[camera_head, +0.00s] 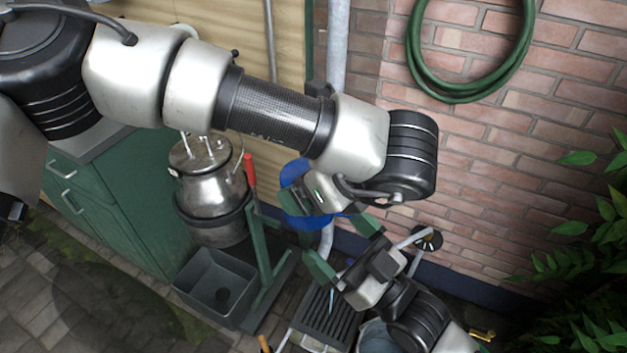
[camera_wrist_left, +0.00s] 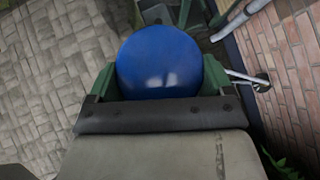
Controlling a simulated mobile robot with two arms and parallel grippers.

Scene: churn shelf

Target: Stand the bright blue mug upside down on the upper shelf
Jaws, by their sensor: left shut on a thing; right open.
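The bright blue mug (camera_head: 293,172) shows in the head view at the end of my left arm, partly hidden by the gripper. In the left wrist view the mug (camera_wrist_left: 158,55) appears as a smooth, round blue surface; no handle or opening shows. My left gripper (camera_wrist_left: 157,82) is shut on it, with a green finger on each side. My right gripper (camera_head: 343,245) is open and empty, just below and right of the mug in the head view. I cannot make out the upper shelf clearly.
A metal churn (camera_head: 212,185) stands left of the mug, near a green cabinet (camera_head: 95,195). Below are a grey bin (camera_head: 205,292), a green stand (camera_head: 262,250) and a dark slatted rack (camera_head: 322,318). A brick wall (camera_head: 480,160) with a coiled green hose (camera_head: 411,45) lies right.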

